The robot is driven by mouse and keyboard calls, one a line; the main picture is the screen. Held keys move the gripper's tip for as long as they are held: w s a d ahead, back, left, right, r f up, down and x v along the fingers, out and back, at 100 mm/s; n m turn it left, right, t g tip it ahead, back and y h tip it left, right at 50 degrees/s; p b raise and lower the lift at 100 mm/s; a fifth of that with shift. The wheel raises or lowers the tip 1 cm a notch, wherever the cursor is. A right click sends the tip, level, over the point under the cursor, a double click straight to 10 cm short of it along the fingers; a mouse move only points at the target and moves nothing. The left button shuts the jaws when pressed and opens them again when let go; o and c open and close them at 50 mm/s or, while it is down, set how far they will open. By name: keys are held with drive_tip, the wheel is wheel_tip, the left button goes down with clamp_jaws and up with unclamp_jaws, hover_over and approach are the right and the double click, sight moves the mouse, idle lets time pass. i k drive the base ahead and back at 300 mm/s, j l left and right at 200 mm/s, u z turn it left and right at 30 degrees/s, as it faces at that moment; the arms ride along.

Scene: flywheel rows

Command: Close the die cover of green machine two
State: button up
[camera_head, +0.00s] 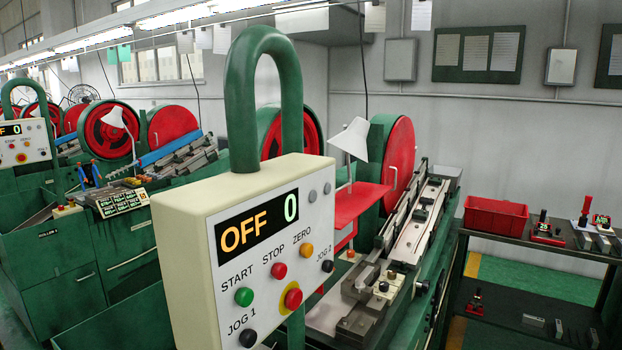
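A green machine (434,262) fills the middle and right, with red flywheels (398,160). Its control box (190,235) stands close in front and reads OFF and 0. A long metal bed (418,222) with blocks and a small button box (382,290) runs along it. A red panel (360,203) sits beside the near flywheel; I cannot tell whether it is the die cover. The control box hides part of the machine. I cannot read a machine number on it. My gripper is not in view.
Another green machine (42,245) with its own control box (22,145) stands at the left. A dark bench (535,242) at the right bears a red bin (495,216) and small gauges (548,228). Green floor (540,280) shows under the bench.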

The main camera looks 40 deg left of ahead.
sight(351, 202)
drive_tip(key=i+u, duration=0.45)
drive_tip(key=i+l+u, duration=0.2)
drive_tip(key=u, duration=0.3)
drive_tip(key=i+l+u, duration=0.75)
drive_tip(key=u, duration=0.15)
